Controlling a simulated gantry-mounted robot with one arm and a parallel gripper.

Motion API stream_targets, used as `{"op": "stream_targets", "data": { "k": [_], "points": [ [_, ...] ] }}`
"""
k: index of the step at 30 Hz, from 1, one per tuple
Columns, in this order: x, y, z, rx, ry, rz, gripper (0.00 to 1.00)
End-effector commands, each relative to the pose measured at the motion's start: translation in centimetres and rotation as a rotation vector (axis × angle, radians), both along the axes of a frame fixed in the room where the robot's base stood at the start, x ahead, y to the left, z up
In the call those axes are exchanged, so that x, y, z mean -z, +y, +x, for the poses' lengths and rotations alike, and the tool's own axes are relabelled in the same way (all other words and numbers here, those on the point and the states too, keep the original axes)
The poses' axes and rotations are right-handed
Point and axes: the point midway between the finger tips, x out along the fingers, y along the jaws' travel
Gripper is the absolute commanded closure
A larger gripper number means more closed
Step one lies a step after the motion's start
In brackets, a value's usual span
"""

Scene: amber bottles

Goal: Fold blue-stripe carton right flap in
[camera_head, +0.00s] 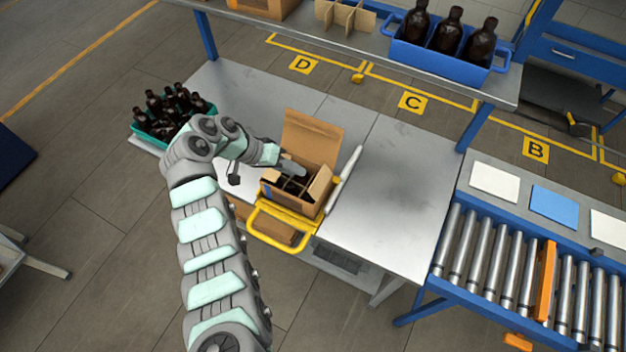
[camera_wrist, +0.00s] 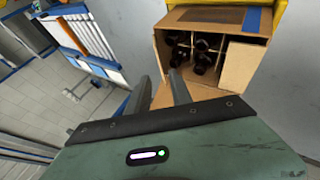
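The open brown carton (camera_head: 297,207) stands on the grey bench with dark bottles and dividers inside. Its tall back flap (camera_head: 311,137) is raised. Its right flap (camera_head: 320,184) stands up at the right side. The wrist view shows the carton (camera_wrist: 210,15) from the opposite side, with a blue stripe (camera_wrist: 252,20) on its face and another flap (camera_wrist: 241,67) at picture right. My gripper (camera_head: 291,168) is over the carton opening, left of the right flap. In the wrist view its two fingers (camera_wrist: 160,76) are apart, with brown cardboard visible between and beyond them. Contact cannot be told.
A yellow frame (camera_head: 283,238) is in front of the carton. A pale bar (camera_head: 344,178) lies close on its right. A teal crate (camera_head: 143,136) of bottles stands left. A blue crate (camera_head: 437,60) is on the upper shelf. The bench (camera_head: 385,200) right of the bar is clear.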

Motion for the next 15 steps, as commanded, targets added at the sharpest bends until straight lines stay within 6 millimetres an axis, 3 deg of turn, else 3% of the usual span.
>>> {"op": "stream_targets", "data": {
  "k": [7,15],
  "points": [
    [3.5,-3.3,0.2,0.006,0.008,-0.001,0.74],
    [6.2,-5.4,0.9,0.004,0.003,0.001,0.74]
  ]
}}
